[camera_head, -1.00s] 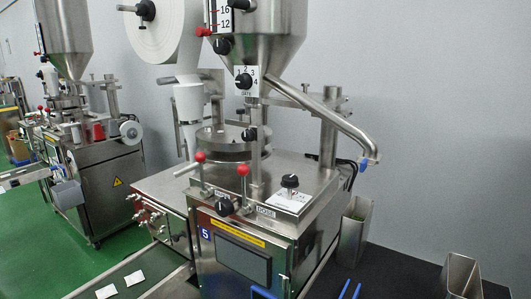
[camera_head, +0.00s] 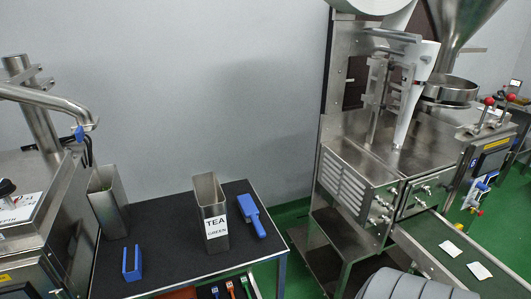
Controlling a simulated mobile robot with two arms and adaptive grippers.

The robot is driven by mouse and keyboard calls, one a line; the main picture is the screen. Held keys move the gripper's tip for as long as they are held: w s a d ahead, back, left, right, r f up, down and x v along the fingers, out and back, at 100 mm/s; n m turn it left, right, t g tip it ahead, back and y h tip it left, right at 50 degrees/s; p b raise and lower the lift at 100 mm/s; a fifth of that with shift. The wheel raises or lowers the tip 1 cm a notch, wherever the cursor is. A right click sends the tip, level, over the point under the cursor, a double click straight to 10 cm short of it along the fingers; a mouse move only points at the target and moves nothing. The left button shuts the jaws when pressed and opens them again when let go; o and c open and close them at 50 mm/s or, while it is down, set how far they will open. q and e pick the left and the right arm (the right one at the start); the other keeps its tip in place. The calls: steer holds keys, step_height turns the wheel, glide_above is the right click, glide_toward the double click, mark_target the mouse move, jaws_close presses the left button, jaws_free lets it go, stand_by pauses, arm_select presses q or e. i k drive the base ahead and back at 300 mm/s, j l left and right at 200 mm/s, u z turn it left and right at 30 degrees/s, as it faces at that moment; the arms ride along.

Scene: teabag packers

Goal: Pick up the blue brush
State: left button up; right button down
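No blue object can be told for certain as the brush. A flat blue tool (camera_head: 250,214) with a narrower end lies on the black table top, right of the steel container labelled TEA GREEN (camera_head: 211,214). A two-pronged blue piece (camera_head: 131,263) sits at the table's front left. Below the table's front edge are small red, blue and green handles (camera_head: 230,291), cut off by the frame's bottom. Neither of my grippers is in view.
The black table (camera_head: 170,262) has bare room in its middle. A second steel container (camera_head: 107,202) stands at its back left, beside a machine (camera_head: 35,220). Another machine (camera_head: 365,170) stands right, with a conveyor (camera_head: 425,243) carrying white teabags. Green floor (camera_head: 293,211) shows between.

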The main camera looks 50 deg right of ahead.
mark_target(250, 212)
steer(key=z, duration=1.45)
steer(key=k+l, duration=0.05)
